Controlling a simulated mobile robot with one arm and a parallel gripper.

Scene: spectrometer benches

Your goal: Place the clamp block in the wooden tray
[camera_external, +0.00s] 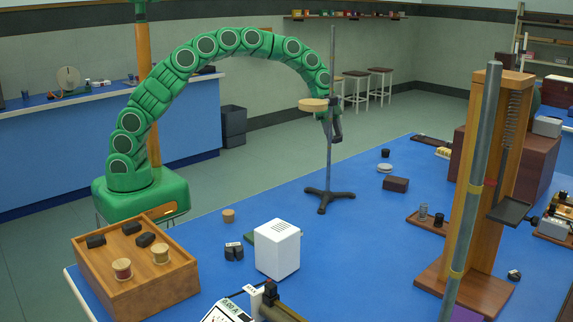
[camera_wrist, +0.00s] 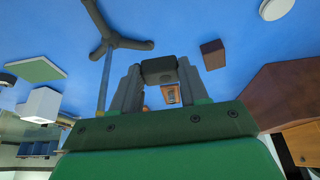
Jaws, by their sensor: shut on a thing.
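My gripper (camera_external: 335,125) is raised above the blue bench, at the end of my green arm. In the wrist view my gripper (camera_wrist: 160,85) has its two grey fingers shut on a dark block (camera_wrist: 159,67), which I take to be the clamp block. In the external view the block is small and hard to tell from the fingers. The wooden tray (camera_external: 150,298) stands at the front left of the bench, far from my gripper. It holds several dark blocks (camera_external: 131,228) and two spools (camera_external: 160,254). The tray is not identifiable in the wrist view.
A retort stand (camera_external: 329,196) rises right beside my gripper; its rod also shows in the wrist view (camera_wrist: 104,85). A white box (camera_external: 277,250) and a small wooden cylinder (camera_external: 229,216) stand toward the tray. A tall wooden frame (camera_external: 485,180) stands at right.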

